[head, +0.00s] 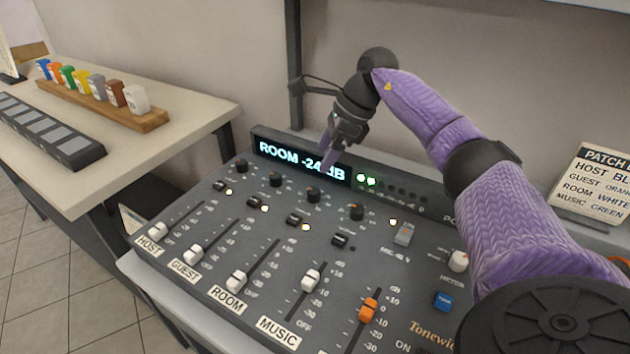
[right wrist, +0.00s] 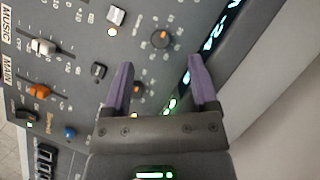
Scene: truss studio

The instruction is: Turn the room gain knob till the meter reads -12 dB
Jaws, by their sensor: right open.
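The room gain knob (head: 313,193) is a dark round knob, third in the upper row of the mixing desk. The meter display (head: 278,152) reads "ROOM -24 dB", partly covered by my right gripper. My right gripper (head: 328,154) is open, its purple fingers above the desk in front of the display and apart from the knob. In the right wrist view the open fingers (right wrist: 157,66) point towards the panel, and the room gain knob (right wrist: 160,38) shows beyond them, in the gap between the fingertips. My left gripper is not in view.
Other dark knobs, such as the music knob (head: 356,211), flank the room knob. Faders, including the orange one (head: 369,309), fill the lower desk. Two green lamps (head: 366,180) glow beside the display.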

